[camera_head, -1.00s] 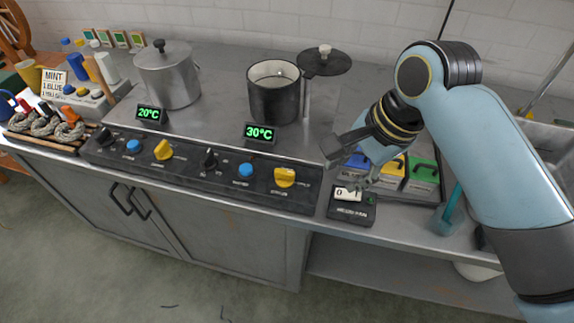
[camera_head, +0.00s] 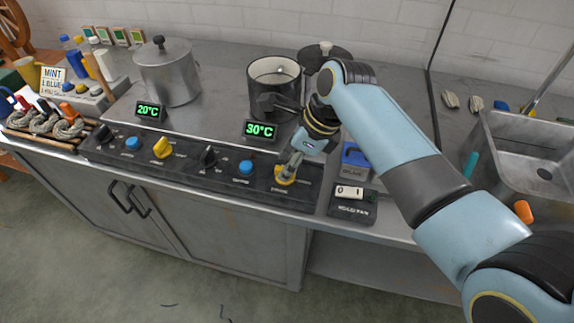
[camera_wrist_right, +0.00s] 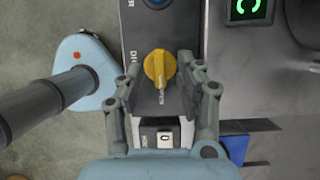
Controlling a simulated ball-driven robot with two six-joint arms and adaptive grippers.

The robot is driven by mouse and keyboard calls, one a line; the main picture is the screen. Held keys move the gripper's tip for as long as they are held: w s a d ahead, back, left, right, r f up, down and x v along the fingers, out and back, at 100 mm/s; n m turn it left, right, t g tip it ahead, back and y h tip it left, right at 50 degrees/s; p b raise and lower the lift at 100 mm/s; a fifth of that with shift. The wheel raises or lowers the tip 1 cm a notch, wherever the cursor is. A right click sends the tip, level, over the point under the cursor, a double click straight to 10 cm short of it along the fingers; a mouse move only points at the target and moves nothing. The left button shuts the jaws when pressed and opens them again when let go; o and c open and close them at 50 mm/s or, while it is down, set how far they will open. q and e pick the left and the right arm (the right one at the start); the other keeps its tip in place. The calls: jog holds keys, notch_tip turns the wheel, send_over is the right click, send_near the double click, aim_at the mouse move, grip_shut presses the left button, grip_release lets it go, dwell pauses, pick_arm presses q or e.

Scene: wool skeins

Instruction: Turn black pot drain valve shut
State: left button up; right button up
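The black pot (camera_head: 275,88) stands on the stove top behind the green 30°C display. Its yellow drain valve knob (camera_head: 284,180) is at the right end of the front control panel, partly covered by my right gripper (camera_head: 290,168). In the right wrist view the yellow knob (camera_wrist_right: 159,67) lies between the two fingertips of my open right gripper (camera_wrist_right: 159,64), with a gap on each side. The knob's pale pointer line points toward the bottom of that picture. Whether the fingertips are level with the knob is hard to tell. My left gripper is not in view.
A counter box (camera_head: 352,202) sits just right of the panel, and a blue-handled box (camera_head: 354,161) is behind it. Another yellow knob (camera_head: 163,148) and blue buttons (camera_head: 246,168) line the panel. A steel pot (camera_head: 167,75) stands left, a sink (camera_head: 525,150) right.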

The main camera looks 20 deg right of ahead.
jog(key=shift+w+a+f, duration=0.15)
jog(key=shift+a+f, duration=0.05)
jog(key=shift+f, duration=0.4)
grip_shut()
